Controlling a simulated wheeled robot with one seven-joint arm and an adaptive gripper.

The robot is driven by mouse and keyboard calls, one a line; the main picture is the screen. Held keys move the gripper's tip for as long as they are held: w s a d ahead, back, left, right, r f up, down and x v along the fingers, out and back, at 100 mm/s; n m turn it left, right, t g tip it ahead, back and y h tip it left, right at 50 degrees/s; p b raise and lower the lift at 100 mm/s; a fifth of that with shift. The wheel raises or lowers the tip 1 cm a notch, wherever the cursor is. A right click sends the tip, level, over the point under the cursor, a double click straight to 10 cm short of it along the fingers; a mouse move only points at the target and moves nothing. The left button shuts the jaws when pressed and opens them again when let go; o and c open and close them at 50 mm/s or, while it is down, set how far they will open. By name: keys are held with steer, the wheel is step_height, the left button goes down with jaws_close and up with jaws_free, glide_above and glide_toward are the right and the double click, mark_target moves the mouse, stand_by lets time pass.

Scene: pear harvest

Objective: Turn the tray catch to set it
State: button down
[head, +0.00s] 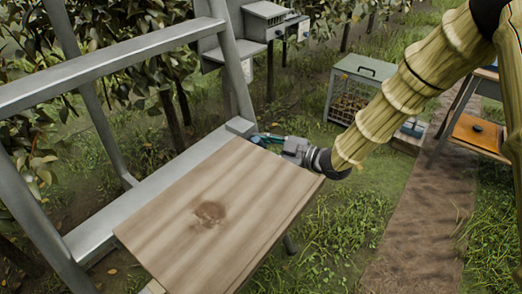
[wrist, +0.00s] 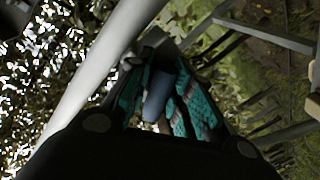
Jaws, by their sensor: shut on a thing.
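The wooden tray (head: 180,225) lies flat on the grey metal ladder frame and has a dark round stain. My gripper (head: 268,138) is at the tray's far right corner, beside the ladder's upright. In the wrist view my gripper (wrist: 165,88) has its teal-padded fingers shut on either side of the tray catch (wrist: 158,95), a smooth blue-grey lever. In the head view the catch is mostly hidden by the fingers and the tray edge, so its turn angle cannot be told there.
The ladder's grey rail (head: 110,65) and crosspiece (head: 150,190) stand close to the left. A grey box (head: 265,20) is mounted behind. A wire-sided cage (head: 358,90) and an orange-topped table (head: 478,133) stand farther right. Grass and a dirt path lie below.

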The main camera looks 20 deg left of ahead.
steer(key=n+b, duration=0.3)
steer(key=n+h+b, duration=0.1)
steer(key=shift+s+f+n+t+b, duration=0.1)
steer(key=shift+f+n+t+b, duration=0.25)
steer(key=shift+n+t, duration=0.05)
steer(key=n+b, duration=0.1)
steer(key=b, duration=0.1)
steer(key=n+t+b, duration=0.1)
steer(key=n+b, duration=0.1)
steer(key=shift+d+r+h, duration=0.1)
steer(key=shift+r+h, duration=0.2)
steer(key=shift+h, duration=0.1)
steer(key=shift+n, duration=0.4)
steer(key=c, duration=1.3)
jaws_free()
steer(key=shift+w+r, duration=0.2)
steer(key=shift+r, duration=0.1)
steer(key=shift+s+d+r, duration=0.1)
steer(key=shift+d+r, duration=0.05)
steer(key=shift+d, duration=0.3)
steer(key=v, duration=1.1)
steer(key=shift+s+f, duration=0.15)
steer(key=shift+f, duration=0.05)
